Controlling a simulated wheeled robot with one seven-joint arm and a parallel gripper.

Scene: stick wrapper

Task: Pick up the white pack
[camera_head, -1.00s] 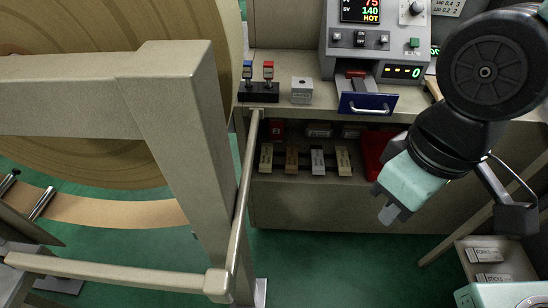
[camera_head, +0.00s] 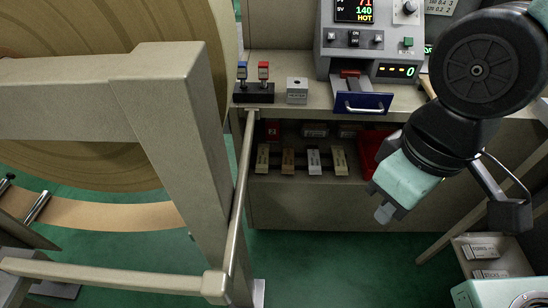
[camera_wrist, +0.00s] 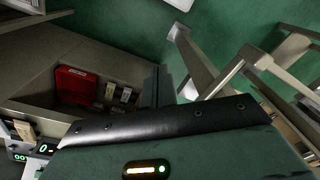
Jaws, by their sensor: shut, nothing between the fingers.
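The white pack (camera_head: 314,162) stands in a row of upright packs on the shelf under the counter. A brown pack (camera_head: 288,161) is on its left and a cream pack (camera_head: 339,160) on its right, with small gaps. My gripper (camera_head: 384,214) is shut and empty, pointing down, to the right of the packs and lower in the picture. It does not touch them. In the wrist view, my gripper's dark fingers (camera_wrist: 157,88) partly cover the shelf. Some packs show beside the red tray there, but I cannot tell clearly which is white.
A red tray (camera_head: 371,151) sits right of the packs, partly behind my arm. Boxes lie behind the row. A blue drawer (camera_head: 364,103) juts out above. A beige frame (camera_head: 185,150) and a rail (camera_head: 243,190) stand left. Green floor is free in front.

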